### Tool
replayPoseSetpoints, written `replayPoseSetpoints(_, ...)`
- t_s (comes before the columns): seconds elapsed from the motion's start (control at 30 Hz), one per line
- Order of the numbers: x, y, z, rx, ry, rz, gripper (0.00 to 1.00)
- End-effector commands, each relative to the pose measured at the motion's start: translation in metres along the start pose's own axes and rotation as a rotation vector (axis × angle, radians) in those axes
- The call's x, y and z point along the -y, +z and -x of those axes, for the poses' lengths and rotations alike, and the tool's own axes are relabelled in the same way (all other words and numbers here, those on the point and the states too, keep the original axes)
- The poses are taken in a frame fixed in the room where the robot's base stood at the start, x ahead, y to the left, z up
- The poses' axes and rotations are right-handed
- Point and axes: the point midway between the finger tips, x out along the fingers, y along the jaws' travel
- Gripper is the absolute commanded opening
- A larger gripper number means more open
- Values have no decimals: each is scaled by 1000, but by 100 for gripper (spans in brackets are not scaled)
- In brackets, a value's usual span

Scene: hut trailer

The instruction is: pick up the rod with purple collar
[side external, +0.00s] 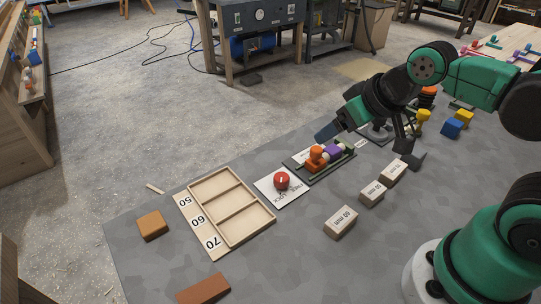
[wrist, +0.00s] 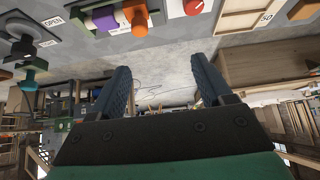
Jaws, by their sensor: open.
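The rod with the purple collar (side external: 333,152) lies in a dark holder (side external: 318,171) on the grey mat in the side view. It has an orange end at its left. In the wrist view the purple collar (wrist: 115,20) and the orange end (wrist: 138,18) show at the top edge, beyond my fingers. My gripper (side external: 323,134) is open and empty. In the side view its blue fingers hang near the rod, apparently above and behind it. In the wrist view the two fingers (wrist: 160,68) stand wide apart with nothing between them.
A red knob (side external: 281,180) on a white card stands left of the holder. Beyond it is a wooden tray (side external: 190,190) marked 50, 60, 70. Labelled blocks (side external: 341,221) lie in front. A grey knob (wrist: 27,27) stands on the OPEN card. Mat between tray and blocks is clear.

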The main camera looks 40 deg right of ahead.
Motion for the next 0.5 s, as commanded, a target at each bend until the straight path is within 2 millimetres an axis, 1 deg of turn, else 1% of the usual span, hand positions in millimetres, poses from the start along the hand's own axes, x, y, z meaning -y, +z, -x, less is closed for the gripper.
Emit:
replayPoseSetpoints(0.07,0,0,0,0,0,0,72)
replayPoseSetpoints(0.13,0,0,0,0,0,0,76)
replayPoseSetpoints(0.37,0,0,0,2,0,-5,76)
replayPoseSetpoints(0.43,-2,-2,-1,15,4,-36,76)
replayPoseSetpoints(0.5,-5,-5,-3,45,14,-111,76)
